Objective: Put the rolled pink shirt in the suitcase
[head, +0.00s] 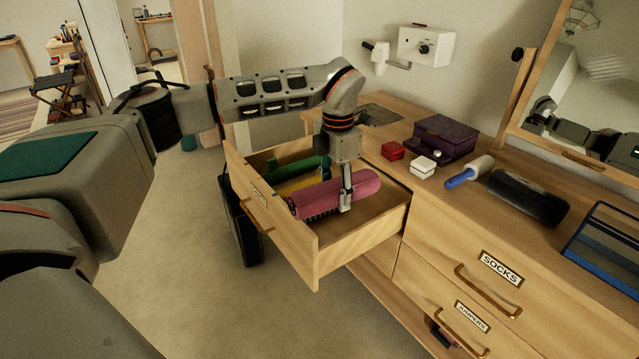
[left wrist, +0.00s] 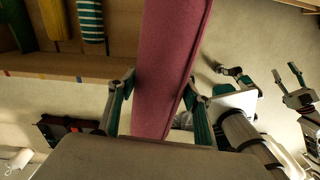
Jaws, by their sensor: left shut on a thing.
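The rolled pink shirt (head: 320,194) lies across my left gripper (head: 345,203), over the open top drawer in the head view. In the left wrist view the pink roll (left wrist: 168,60) runs between the two fingers of the left gripper (left wrist: 157,103), which is shut on it. I cannot tell whether the roll touches the drawer floor. A dark case-like thing (head: 242,230), perhaps the suitcase, stands on the floor behind the drawer front, mostly hidden. Small arm parts at the right of the left wrist view may include my right gripper, too unclear to judge.
The open drawer (head: 362,241) also holds a green roll (head: 290,168) and a yellow roll (head: 305,182). On the dresser top are a purple box (head: 445,138), red and white small boxes, a lint roller (head: 470,172) and a dark case.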

